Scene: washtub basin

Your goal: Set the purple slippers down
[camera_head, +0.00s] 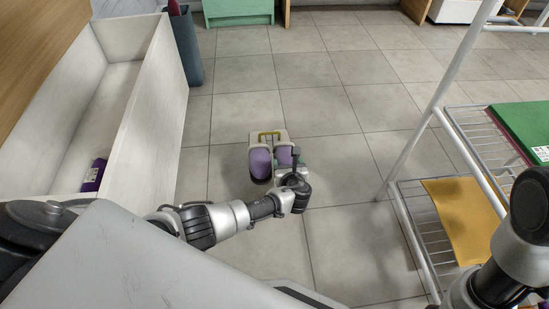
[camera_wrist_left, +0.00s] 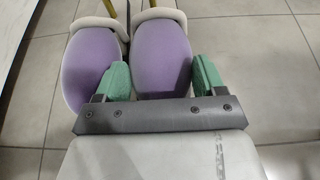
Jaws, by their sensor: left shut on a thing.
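The purple slippers (camera_head: 260,165) hang or rest side by side in front of my left arm, in the middle of the head view. They have pale rims and a yellow bar at their far end. In the left wrist view both purple toes (camera_wrist_left: 92,68) point toward me. My left gripper (camera_wrist_left: 162,78) has green finger pads, one at each side of the right-hand slipper, and is shut on the slippers. In the head view my left gripper (camera_head: 286,162) partly hides the right slipper. Whether the slippers touch the floor is unclear. My right gripper is out of view.
A long white trough (camera_head: 135,110) stands at the left with a purple item (camera_head: 95,174) inside. A dark bin (camera_head: 185,45) stands behind it. A white wire rack (camera_head: 435,225) at the right holds a yellow folder (camera_head: 460,215) and a green one (camera_head: 525,125). The tiled floor (camera_head: 320,110) between is clear.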

